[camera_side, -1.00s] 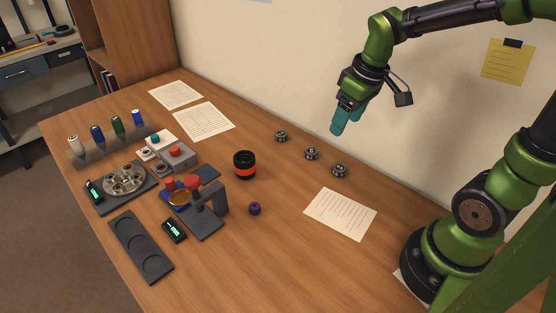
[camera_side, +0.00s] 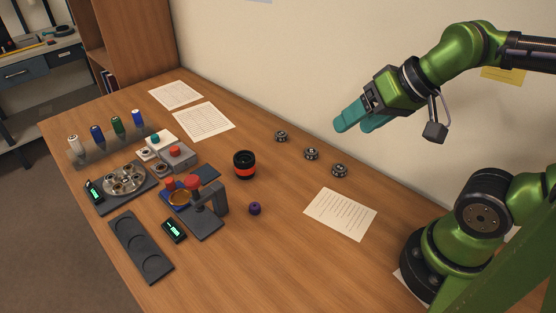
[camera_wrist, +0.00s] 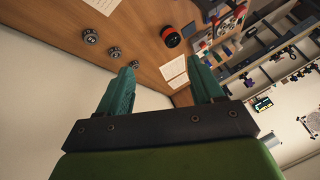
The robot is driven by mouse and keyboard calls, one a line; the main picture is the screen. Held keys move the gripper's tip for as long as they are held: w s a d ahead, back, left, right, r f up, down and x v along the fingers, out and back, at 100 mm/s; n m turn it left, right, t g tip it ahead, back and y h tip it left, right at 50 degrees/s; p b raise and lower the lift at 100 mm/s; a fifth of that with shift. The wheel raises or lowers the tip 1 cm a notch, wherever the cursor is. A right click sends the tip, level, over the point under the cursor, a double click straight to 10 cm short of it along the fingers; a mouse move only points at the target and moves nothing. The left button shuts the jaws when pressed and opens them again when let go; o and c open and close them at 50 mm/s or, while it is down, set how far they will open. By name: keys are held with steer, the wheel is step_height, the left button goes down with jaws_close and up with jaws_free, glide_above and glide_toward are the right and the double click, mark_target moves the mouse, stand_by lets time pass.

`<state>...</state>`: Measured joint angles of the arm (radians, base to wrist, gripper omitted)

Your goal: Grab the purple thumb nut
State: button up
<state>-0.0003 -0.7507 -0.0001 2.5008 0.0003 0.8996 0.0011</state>
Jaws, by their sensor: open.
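The purple thumb nut (camera_side: 255,209) is a small dark purple round piece on the wooden table, right of the grey clamp fixture and in front of the black and red lens. I cannot make it out in the wrist view. My gripper (camera_side: 345,125) has teal fingers and is raised well above the back of the table, near the wall, far up and to the right of the nut. The wrist view shows its two fingers (camera_wrist: 165,80) spread apart with nothing between them.
The black lens with a red band (camera_side: 244,165) stands mid-table. Several small metal knobs (camera_side: 311,154) line the back. A clamp fixture (camera_side: 211,202), a dark tray (camera_side: 141,247) and a round parts holder (camera_side: 124,180) fill the left. A paper sheet (camera_side: 341,214) lies on the right.

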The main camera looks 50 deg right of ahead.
stand_by(0.3)
steer(key=shift+c, duration=0.7)
steer(key=n+g+h, duration=0.2)
steer(key=n+g, duration=0.5)
glide_above(253, 205)
step_height(253, 205, down, 8)
steer(key=f, duration=1.1)
steer(key=shift+w+d, duration=0.1)
steer(key=shift+d, duration=0.15)
steer(key=shift+a+f, duration=0.2)
steer(key=shift+f, duration=2.45)
jaws_close()
